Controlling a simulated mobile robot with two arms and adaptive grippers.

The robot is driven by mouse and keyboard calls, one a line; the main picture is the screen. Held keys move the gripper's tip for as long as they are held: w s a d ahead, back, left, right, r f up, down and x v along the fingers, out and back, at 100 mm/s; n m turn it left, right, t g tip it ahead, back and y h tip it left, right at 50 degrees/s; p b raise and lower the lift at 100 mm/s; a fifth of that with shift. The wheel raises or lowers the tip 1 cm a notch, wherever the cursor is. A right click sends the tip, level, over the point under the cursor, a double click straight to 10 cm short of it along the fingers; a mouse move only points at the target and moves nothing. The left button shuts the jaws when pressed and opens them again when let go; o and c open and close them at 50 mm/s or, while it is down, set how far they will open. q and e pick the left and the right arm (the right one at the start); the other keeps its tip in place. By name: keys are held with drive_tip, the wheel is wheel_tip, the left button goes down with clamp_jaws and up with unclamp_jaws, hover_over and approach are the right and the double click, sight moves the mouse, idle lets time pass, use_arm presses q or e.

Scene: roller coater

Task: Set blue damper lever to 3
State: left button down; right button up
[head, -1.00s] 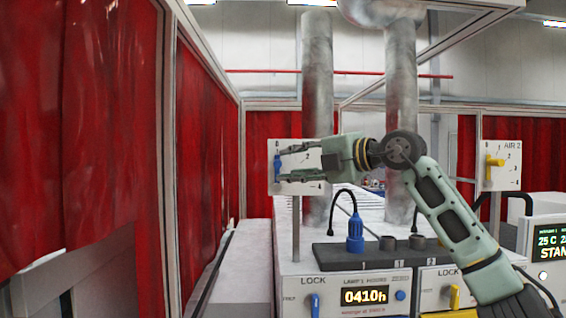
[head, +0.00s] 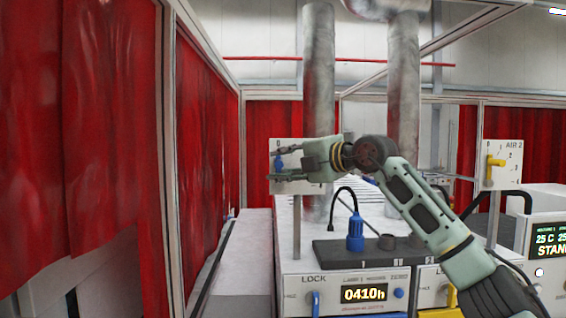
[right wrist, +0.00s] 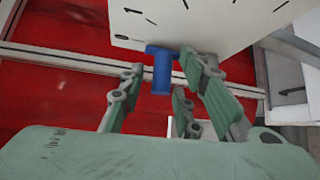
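The blue damper lever (head: 279,162) sits on a white panel (head: 310,187) with scale marks, left of centre in the head view. In the right wrist view the lever (right wrist: 162,72) is a blue T-shaped handle below the panel (right wrist: 215,25). My right gripper (head: 273,164) is at the panel, with one finger above the lever and one below it. In the wrist view its fingers (right wrist: 160,80) are open on either side of the lever, with a gap visible on the left. The lever's exact scale reading is hidden. My left gripper is out of view.
A yellow lever on the AIR 2 panel (head: 508,165) stands at the right. Below are a blue plug (head: 355,236) with a cable and a lamp-hours display (head: 365,294). Red curtains (head: 80,130) line the left side. Two metal ducts rise behind my arm.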

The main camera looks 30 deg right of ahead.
drive_tip(key=shift+r, duration=0.1)
clamp_jaws()
idle(0.3)
drive_tip(key=s+d+f+m+t+h+b, duration=0.1)
drive_tip(key=d+f+m+t+b, duration=0.3)
drive_tip(key=b, duration=2)
drive_tip(key=shift+s+d+f+m+t+h, duration=0.35)
drive_tip(key=shift+s+f+m+t, duration=0.4)
drive_tip(key=shift+m+t, duration=1.55)
drive_tip(key=shift+s+m+g, duration=0.15)
drive_tip(key=shift+m+g, duration=0.25)
drive_tip(key=shift+g, duration=0.3)
unclamp_jaws()
drive_tip(key=shift+r, duration=0.15)
drive_tip(key=shift+s, duration=0.15)
